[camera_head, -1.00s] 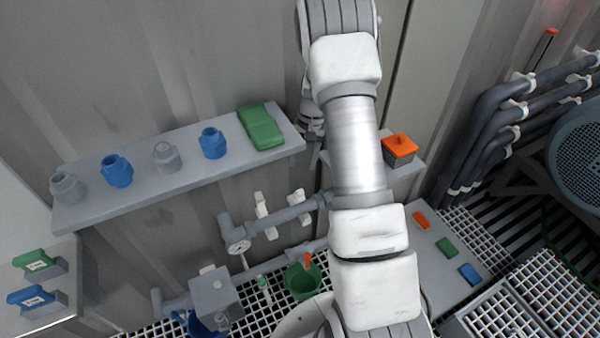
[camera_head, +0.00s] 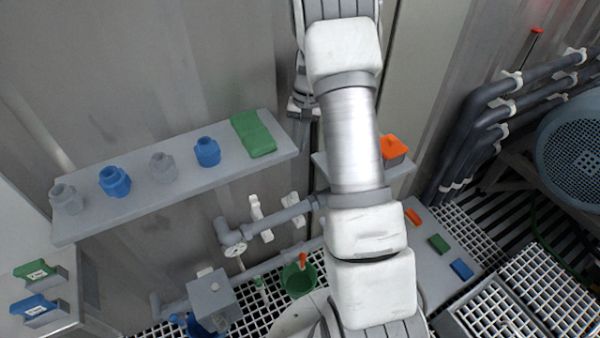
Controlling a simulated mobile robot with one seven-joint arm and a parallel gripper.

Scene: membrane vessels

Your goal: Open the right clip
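Two white clips sit on the wall by the grey pipe (camera_head: 275,222): a left clip (camera_head: 257,214) and a right clip (camera_head: 292,208). The right clip is just left of my forearm; both look upright, and their exact state is too small to tell. My arm rises through the middle of the head view and leaves at the top edge. A grey-white part of my arm shows behind it on the left, above the clips. My gripper cannot be made out; it is hidden or out of frame.
A shelf (camera_head: 75,228) holds blue and grey fittings and a green block (camera_head: 253,133). An orange-topped box (camera_head: 393,148) sits right of my arm. Below are a grey box (camera_head: 212,297), a green bucket (camera_head: 299,279) and grating. Dark pipes (camera_head: 480,125) and a round fan (camera_head: 575,150) stand right.

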